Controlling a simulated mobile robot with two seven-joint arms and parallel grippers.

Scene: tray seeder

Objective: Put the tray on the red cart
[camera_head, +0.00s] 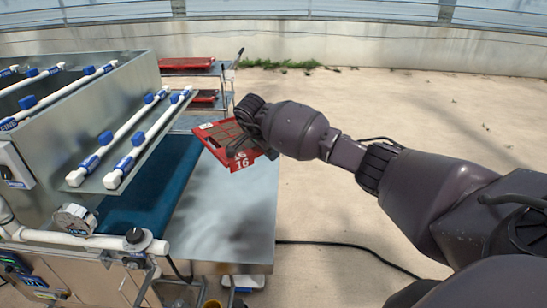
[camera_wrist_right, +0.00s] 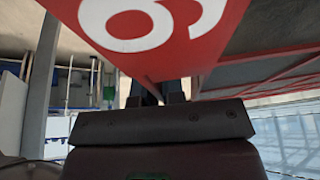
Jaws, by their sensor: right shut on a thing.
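The red tray (camera_head: 216,136), marked with a white 16, is in my right gripper (camera_head: 245,141), tilted above the right part of the metal table. In the right wrist view the tray (camera_wrist_right: 222,30) fills the top, its white digit close to the camera, and the dark fingers (camera_wrist_right: 160,93) close on its edge. Behind the table stands a shelved cart (camera_head: 228,72) with red flat pieces on its upper (camera_head: 187,62) and lower levels; whether these are trays or shelves I cannot tell. My left gripper is not in view.
The seeder machine (camera_head: 40,110) with white pipes and blue fittings stands at left, beside a blue-green belt (camera_head: 158,190). The metal table (camera_head: 235,215) is bare. A black cable (camera_head: 350,247) crosses the concrete floor at right, which is otherwise open.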

